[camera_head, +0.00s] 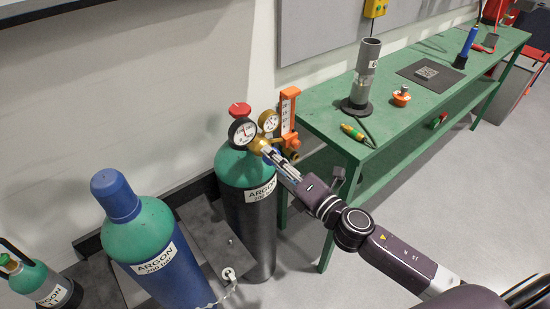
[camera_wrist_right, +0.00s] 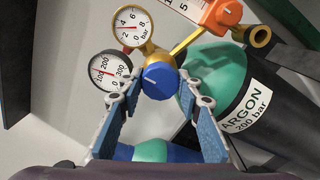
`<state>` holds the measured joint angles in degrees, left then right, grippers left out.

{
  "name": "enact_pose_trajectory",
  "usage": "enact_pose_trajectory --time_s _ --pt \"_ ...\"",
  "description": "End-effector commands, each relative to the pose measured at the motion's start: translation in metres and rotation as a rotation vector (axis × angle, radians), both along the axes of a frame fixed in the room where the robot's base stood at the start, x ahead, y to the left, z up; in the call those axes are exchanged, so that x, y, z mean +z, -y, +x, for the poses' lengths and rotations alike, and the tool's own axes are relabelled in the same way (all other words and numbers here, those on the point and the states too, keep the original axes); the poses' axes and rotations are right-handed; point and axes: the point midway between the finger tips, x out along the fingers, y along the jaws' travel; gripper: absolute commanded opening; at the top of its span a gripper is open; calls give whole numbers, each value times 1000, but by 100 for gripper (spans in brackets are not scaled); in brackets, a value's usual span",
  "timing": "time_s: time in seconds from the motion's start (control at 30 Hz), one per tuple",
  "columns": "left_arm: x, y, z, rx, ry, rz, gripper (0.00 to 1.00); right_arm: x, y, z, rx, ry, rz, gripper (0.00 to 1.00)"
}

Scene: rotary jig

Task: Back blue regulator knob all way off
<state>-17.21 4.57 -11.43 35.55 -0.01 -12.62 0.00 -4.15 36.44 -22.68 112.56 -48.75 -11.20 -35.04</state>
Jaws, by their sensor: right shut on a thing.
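The blue regulator knob (camera_wrist_right: 159,81) sits on the front of the brass regulator (camera_wrist_right: 187,41), with a pale line on its face. In the head view the knob is mostly hidden by the gripper. My right gripper (camera_wrist_right: 161,88) is shut on the knob, one fingertip on each side; in the head view the gripper (camera_head: 280,163) reaches the regulator from the lower right. A 0–8 bar gauge (camera_wrist_right: 133,26) and a dark-rimmed high-pressure gauge (camera_wrist_right: 101,71) stand beside the knob. The regulator is on a green-topped argon cylinder (camera_head: 248,215) with a red handwheel (camera_head: 240,109). My left gripper is not in view.
An orange flowmeter (camera_head: 288,112) stands beside the gauges. A blue argon cylinder (camera_head: 163,262) with a blue cap stands to the left, and a smaller cylinder (camera_head: 40,284) at the far left. The green workbench (camera_head: 408,105) lies close on the right; its front corner leg is near my arm.

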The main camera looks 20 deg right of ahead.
Motion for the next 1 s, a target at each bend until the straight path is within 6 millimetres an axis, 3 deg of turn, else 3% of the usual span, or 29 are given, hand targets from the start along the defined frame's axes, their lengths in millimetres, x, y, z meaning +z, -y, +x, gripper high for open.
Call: enact_pose_trajectory --time_s 0.57,0.6,0.73,1.0 --pt "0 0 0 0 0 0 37 -2 -1 -1 2 8 -31 8" --pt "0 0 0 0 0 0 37 -2 -1 -1 2 8 -31 35" --pt "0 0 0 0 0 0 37 -2 0 0 1 8 -31 50" --pt "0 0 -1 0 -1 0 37 -1 0 -1 0 9 -29 50"
